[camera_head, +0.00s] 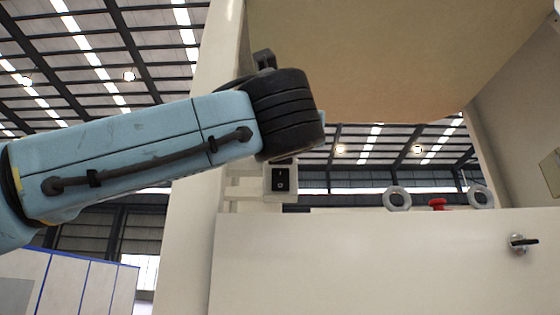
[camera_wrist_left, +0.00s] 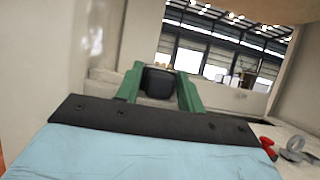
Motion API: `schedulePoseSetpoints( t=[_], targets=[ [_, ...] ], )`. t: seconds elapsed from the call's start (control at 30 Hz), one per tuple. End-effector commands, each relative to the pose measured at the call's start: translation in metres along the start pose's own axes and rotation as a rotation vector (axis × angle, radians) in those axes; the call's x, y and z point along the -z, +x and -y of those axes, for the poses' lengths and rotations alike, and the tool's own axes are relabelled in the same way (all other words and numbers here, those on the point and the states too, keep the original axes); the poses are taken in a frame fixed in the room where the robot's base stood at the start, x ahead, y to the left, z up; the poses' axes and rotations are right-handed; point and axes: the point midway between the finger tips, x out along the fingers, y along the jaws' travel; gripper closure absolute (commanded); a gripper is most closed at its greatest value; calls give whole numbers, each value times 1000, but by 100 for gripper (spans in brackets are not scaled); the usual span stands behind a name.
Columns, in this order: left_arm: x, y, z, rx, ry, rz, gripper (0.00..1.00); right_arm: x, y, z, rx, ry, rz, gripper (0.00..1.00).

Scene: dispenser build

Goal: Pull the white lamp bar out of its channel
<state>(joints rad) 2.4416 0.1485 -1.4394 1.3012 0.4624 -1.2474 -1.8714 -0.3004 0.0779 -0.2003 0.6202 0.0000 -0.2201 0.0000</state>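I cannot pick out the white lamp bar or its channel with certainty. Pale bar-like parts (camera_head: 245,184) show in the head view beside a small white box with a black switch (camera_head: 281,180), just below my left wrist. My left arm crosses from the left, and its dark wrist hides the gripper there. In the left wrist view the two green fingers of my left gripper (camera_wrist_left: 158,68) stand apart. A dark rounded block (camera_wrist_left: 159,83) shows between them; whether it is gripped or only lies behind cannot be told. My right gripper is in neither view.
A large pale panel (camera_head: 380,260) fills the lower right, with a metal knob (camera_head: 522,243) on it. Two grey rings (camera_head: 397,199) (camera_head: 481,196) and a red part (camera_head: 437,204) stand at its top edge. A beige board (camera_head: 370,55) hangs overhead. A white post (camera_head: 190,200) stands behind my arm.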

Motion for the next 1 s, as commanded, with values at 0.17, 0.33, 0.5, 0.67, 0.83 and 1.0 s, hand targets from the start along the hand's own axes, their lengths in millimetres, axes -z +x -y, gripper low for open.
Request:
schedulePoseSetpoints(
  t=[0.17,0.33,0.5,0.67,0.83,1.0],
  targets=[
    [-1,0,0,0,0,2,66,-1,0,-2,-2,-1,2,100],
    [-1,0,0,0,0,2,88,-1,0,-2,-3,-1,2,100],
    [-1,0,0,0,0,2,94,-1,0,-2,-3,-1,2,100],
    [-2,-1,0,0,0,2,94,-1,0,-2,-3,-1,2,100],
    [-2,-2,0,-1,0,2,94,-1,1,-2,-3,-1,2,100],
    [-2,-3,0,0,0,2,94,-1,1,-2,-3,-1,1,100]
  ],
)
